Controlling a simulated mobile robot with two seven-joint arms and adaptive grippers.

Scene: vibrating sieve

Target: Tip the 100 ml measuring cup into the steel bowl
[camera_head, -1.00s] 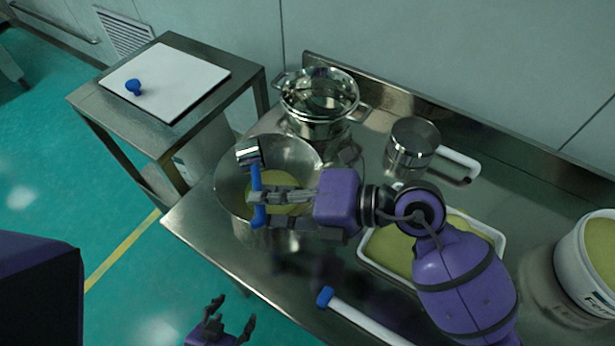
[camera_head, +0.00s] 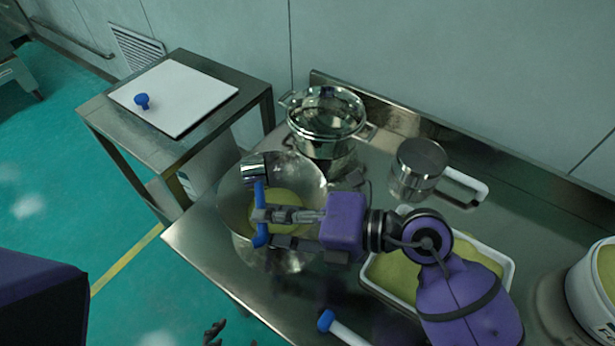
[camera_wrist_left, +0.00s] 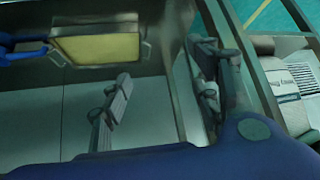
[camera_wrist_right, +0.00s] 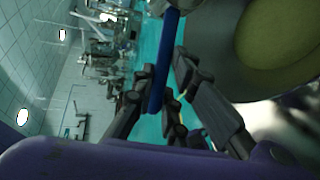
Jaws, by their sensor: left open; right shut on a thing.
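The measuring cup (camera_head: 254,168) is a small steel cup on a blue handle (camera_head: 260,199). My right gripper (camera_head: 263,227) is shut on the handle, which also shows in the right wrist view (camera_wrist_right: 161,68). The cup is over the far left side of the steel bowl (camera_head: 313,172). It looks tilted; its contents and any size mark cannot be made out. Yellow-green material (camera_head: 287,203) lies in the bowl. My left gripper (camera_head: 214,336) barely shows at the bottom edge, off the bench front; its fingers are apart and empty in the left wrist view (camera_wrist_left: 160,95).
A lidded steel pot (camera_head: 327,112) stands behind the bowl. A steel cup with a white handle (camera_head: 418,168) is to its right. A white tray of yellow-green material (camera_head: 508,275) lies under my right arm. A blue-and-white tool (camera_head: 328,321) lies near the front edge.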

